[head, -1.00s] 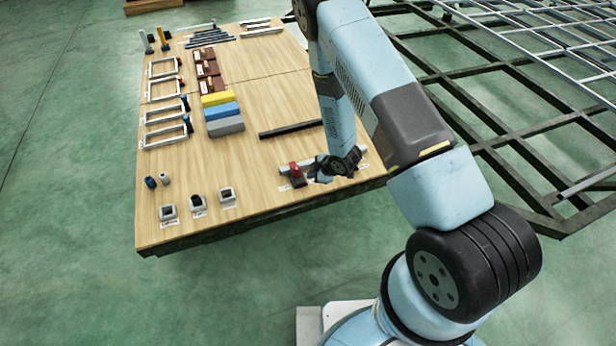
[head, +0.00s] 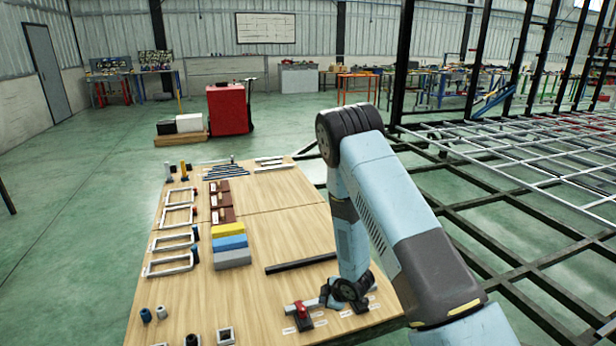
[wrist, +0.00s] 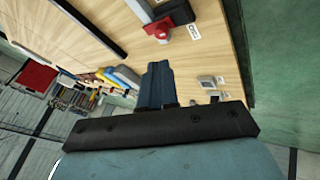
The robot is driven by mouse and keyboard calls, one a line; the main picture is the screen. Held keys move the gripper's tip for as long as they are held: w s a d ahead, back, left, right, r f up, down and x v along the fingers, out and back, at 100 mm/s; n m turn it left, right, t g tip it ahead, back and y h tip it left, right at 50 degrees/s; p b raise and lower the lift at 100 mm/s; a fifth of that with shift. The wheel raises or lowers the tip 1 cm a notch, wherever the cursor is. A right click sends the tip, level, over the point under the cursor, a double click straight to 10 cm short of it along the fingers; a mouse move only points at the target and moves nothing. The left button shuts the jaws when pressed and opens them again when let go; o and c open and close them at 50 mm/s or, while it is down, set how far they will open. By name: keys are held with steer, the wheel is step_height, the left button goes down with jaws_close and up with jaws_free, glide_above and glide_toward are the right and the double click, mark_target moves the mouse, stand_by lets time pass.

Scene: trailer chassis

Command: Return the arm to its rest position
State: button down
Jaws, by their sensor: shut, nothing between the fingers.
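My arm reaches over the wooden table, and its wrist hangs low near the table's front right edge in the head view. My gripper (wrist: 158,68) shows in the wrist view as two dark blue fingers, closed together with nothing between them. Past the fingertips lies a clamp with a red part (wrist: 165,28). In the head view the red clamp (head: 301,312) lies on the table just left of my wrist. My gripper's fingers are hard to make out there against the clamp and wrist.
Dark chassis beams (head: 510,245) stand to the right. A red cabinet (head: 228,110) stands behind. Green floor is free on the left.

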steer(key=w+d+r+m+t+h, duration=0.1)
steer(key=w+d+r+m, duration=0.15)
steer(key=r, duration=0.75)
steer(key=w+d+r+m+h, duration=0.15)
steer(key=d+r, duration=0.25)
steer(key=r, duration=0.6)
steer(key=s+d+r+m+h, duration=0.1)
steer(key=s+d+r+m, duration=0.2)
steer(key=r, duration=0.5)
steer(key=s+d+r+m+h, duration=0.1)
steer(key=s+d+r+m, duration=0.15)
steer(key=r, duration=0.55)
steer(key=s+d+r+m, duration=0.1)
steer(key=s+r+m, duration=0.1)
steer(key=s+r, duration=0.4)
steer(key=s+d+r+m, duration=0.2)
steer(key=s+r, duration=0.4)
steer(key=s, duration=0.7)
steer(key=s+d+r+m+g, duration=0.1)
steer(key=s+r+m, duration=0.3)
steer(key=s, duration=0.6)
step_height(320, 180, up, 2)
steer(key=shift+s+d, duration=0.25)
steer(key=shift+d, duration=0.5)
